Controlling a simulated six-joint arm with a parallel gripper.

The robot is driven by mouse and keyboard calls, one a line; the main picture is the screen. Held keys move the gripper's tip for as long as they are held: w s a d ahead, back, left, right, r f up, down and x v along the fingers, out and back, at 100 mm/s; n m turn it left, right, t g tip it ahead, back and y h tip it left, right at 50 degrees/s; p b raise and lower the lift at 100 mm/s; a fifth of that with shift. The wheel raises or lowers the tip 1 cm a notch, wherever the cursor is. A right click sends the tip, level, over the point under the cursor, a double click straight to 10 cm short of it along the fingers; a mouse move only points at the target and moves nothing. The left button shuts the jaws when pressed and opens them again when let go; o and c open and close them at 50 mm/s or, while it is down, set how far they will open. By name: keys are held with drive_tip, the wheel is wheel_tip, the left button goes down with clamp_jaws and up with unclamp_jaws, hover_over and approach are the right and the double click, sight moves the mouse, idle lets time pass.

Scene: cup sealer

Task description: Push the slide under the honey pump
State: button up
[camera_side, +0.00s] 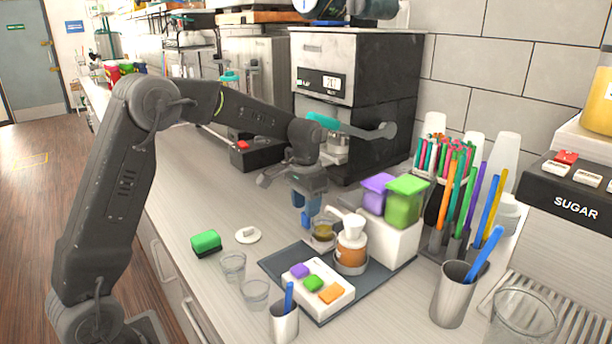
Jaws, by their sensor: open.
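The honey pump (352,246), an amber jar with a white pump top, stands upright in front of a white block. A clear cup (322,232) with dark amber contents stands just behind and left of it. The slide cannot be told apart clearly; it may be under or around the cup. My gripper (304,212), with blue fingers, points down and is open, just left of the cup. I cannot tell whether the fingers touch the cup. The pump partly hides the cup's right side.
A dark tray (274,264) lies under the pump area, with a white button panel (338,299) in front. Purple (377,194) and green (406,203) boxes sit on the white block. Empty glasses (233,266), a green sponge (206,242) and a white lid (248,235) lie left.

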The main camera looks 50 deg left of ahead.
wheel_tip(320, 180, up, 10)
idle(0.3)
idle(0.3)
drive_tip(key=s+d+r+t, duration=0.2)
drive_tip(key=s+d+r, duration=0.25)
drive_tip(key=s, duration=0.25)
drive_tip(key=s+d+f+t, duration=0.1)
drive_tip(key=s+d+f, duration=0.2)
drive_tip(key=s, duration=0.6)
drive_tip(key=s+d+f+t, duration=0.2)
drive_tip(key=s+d, duration=0.1)
drive_tip(key=s, duration=0.7)
drive_tip(key=shift+d+f+t, duration=0.3)
drive_tip(key=shift+d+f, duration=0.1)
